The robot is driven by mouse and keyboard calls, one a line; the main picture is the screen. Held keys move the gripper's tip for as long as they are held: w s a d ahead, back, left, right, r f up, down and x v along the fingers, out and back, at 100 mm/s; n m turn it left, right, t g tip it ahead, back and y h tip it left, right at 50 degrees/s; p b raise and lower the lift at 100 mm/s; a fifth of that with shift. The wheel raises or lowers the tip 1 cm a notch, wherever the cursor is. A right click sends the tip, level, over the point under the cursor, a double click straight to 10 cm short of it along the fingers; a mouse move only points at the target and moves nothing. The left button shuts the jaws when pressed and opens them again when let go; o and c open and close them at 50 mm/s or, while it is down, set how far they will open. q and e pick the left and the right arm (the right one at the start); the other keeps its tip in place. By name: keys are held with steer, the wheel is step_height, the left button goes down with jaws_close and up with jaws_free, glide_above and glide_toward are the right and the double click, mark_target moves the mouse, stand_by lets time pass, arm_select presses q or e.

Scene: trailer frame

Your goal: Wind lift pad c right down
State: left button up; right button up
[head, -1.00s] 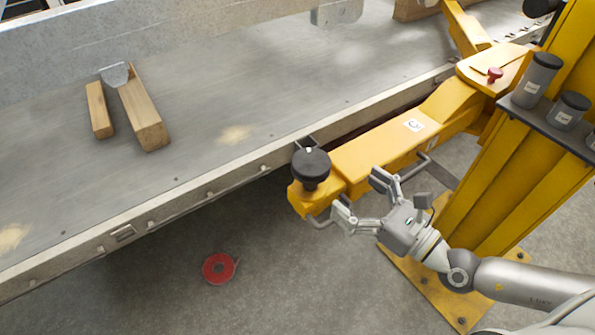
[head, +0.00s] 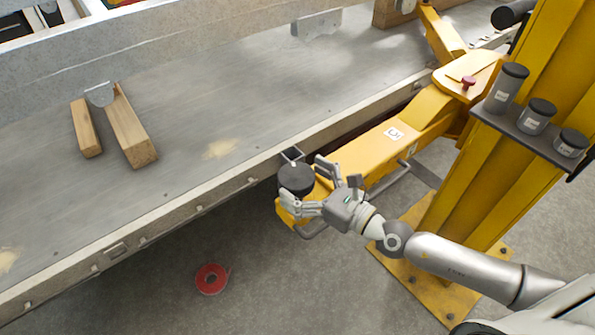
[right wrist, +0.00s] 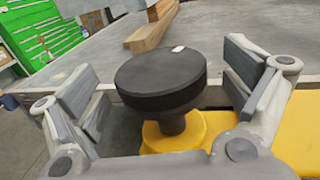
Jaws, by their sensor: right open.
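The lift pad is a round black disc (head: 296,179) on a short black stem at the end of a yellow lift arm (head: 375,155). It also shows in the right wrist view (right wrist: 161,82), with a small white mark on its top near the rim. My right gripper (head: 305,182) is open with its fingers on either side of the pad. In the right wrist view the fingers (right wrist: 165,85) stand apart from the disc, with a gap on both sides. The pad sits below the edge of the grey trailer frame (head: 190,205). My left gripper is not in view.
A yellow lift post (head: 500,170) with a shelf of several black-capped cylinders (head: 538,112) stands at the right. Wooden blocks (head: 130,130) lie on the trailer deck. A red tape roll (head: 211,279) lies on the floor. A bent grey bar (head: 385,190) runs along the lift arm.

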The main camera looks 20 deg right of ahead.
steer(key=shift+x, duration=0.8)
